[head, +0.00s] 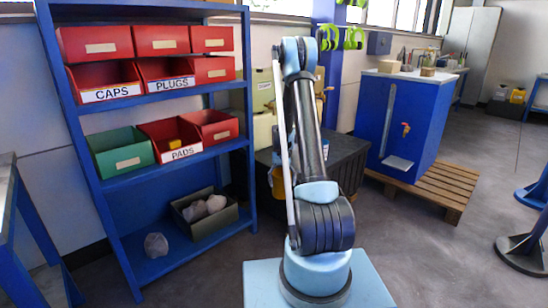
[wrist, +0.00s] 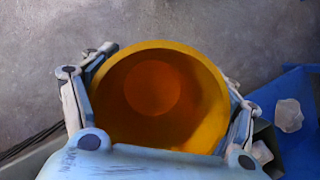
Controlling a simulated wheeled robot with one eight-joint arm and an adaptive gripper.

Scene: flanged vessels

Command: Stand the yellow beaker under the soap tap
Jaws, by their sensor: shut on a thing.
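The yellow beaker (wrist: 205,120) is between the fingers of my gripper (wrist: 160,108) in the wrist view. The gripper is shut on it, and I look down into its round mouth and see an orange, shaded inside. In the head view an orange-yellow patch of the beaker (head: 277,184) shows left of my arm, which hides much of it and the gripper. A red tap (head: 405,129) sticks out of the front of a blue cabinet (head: 428,125) at the right, above a small grey ledge (head: 398,163). No label names it as the soap tap.
A blue shelf rack (head: 115,190) with red and green bins stands at the left. Its bottom shelf holds an open box (head: 205,215) of pale lumps. A dark crate (head: 345,160) stands behind my arm. A wooden pallet (head: 440,190) lies under the cabinet.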

